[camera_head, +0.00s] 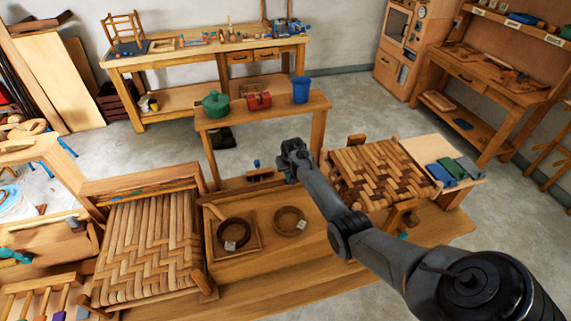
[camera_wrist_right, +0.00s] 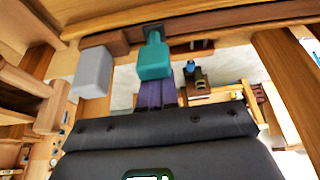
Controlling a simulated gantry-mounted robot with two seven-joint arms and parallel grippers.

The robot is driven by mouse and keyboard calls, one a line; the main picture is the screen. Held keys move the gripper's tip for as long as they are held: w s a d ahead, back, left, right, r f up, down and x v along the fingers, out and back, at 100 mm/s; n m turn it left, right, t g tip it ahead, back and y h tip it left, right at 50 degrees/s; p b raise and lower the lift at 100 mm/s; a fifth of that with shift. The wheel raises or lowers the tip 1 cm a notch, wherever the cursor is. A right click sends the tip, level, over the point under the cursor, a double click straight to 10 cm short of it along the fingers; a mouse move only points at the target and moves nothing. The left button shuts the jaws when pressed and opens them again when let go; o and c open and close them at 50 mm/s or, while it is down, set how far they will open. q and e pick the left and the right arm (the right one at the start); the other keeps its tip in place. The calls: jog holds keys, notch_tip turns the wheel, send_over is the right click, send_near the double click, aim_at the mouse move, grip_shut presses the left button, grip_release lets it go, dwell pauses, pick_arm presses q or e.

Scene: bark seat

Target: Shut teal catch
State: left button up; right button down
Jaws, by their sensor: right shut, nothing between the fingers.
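A teal block-shaped catch (camera_wrist_right: 155,58) shows in the right wrist view, on a narrow teal neck at a dark brown wooden rail (camera_wrist_right: 118,42). A grey block (camera_wrist_right: 92,72) is beside it on the left, and a purple piece (camera_wrist_right: 157,95) shows just below it. My right gripper (camera_head: 292,154) is shut and empty in the head view, in front of the small table. In the wrist view its dark body fills the bottom, and the catch appears beyond it; I cannot tell the gap. I cannot make out the catch surely in the head view. My left gripper is out of view.
The small table (camera_head: 215,122) holds a green pot (camera_head: 216,104), a red item (camera_head: 259,101) and a blue cup (camera_head: 301,90). Woven seats (camera_head: 148,245) (camera_head: 372,172) stand on either side of a wooden tray (camera_head: 233,262) with bark coils. Wooden posts flank the catch in the wrist view.

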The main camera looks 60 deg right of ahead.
jog(key=shift+s+a+r, duration=0.1)
jog(key=shift+s+r, duration=0.05)
dwell(0.4)
notch_tip(320, 180, up, 8)
jog(key=w+d+p, duration=0.1)
jog(key=p, duration=0.5)
dwell(0.5)
